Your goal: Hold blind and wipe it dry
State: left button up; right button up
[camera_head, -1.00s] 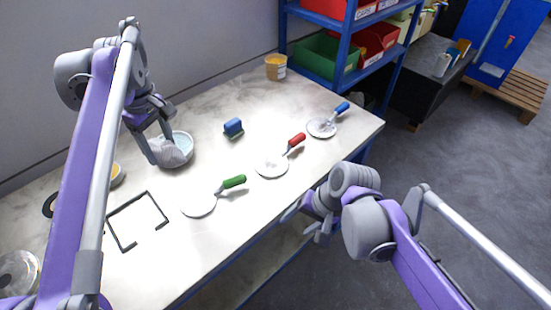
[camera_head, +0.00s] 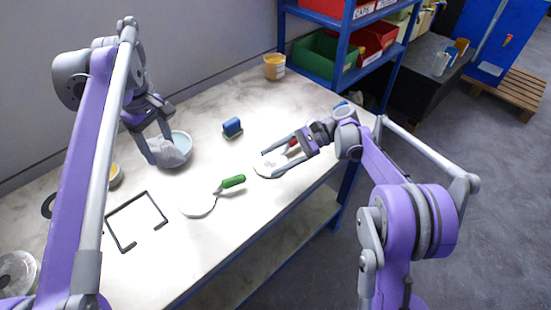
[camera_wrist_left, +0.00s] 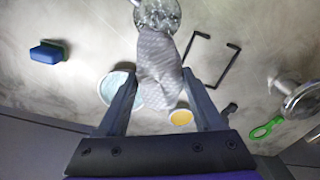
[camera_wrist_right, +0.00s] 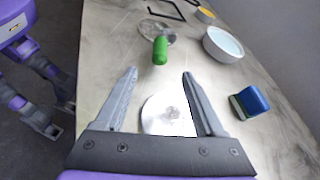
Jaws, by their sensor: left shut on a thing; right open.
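Several round white discs with coloured handles, which look like the blinds, lie on the table. The green-handled disc (camera_head: 197,204) is uncovered at the front. The red-handled disc (camera_head: 262,168) is partly covered by my right gripper (camera_head: 271,164), which is open over it. In the right wrist view this disc (camera_wrist_right: 168,110) shows between the fingers, not gripped; its handle is hidden there. The blue-handled disc is mostly hidden behind my right arm. My left gripper (camera_wrist_left: 158,76) is shut on a crumpled grey cloth (camera_wrist_left: 157,60), beside the pale bowl (camera_head: 182,146).
A blue sponge brush (camera_head: 232,127) stands behind the discs. A black angular frame (camera_head: 137,221) lies front left. A blue shelf (camera_head: 345,50) with bins borders the far end.

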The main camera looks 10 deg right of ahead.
aim_at(238, 179)
jog(key=x, duration=1.1)
jog(key=shift+a, duration=0.4)
jog(key=shift+c, duration=0.3)
grip_shut()
dwell(0.5)
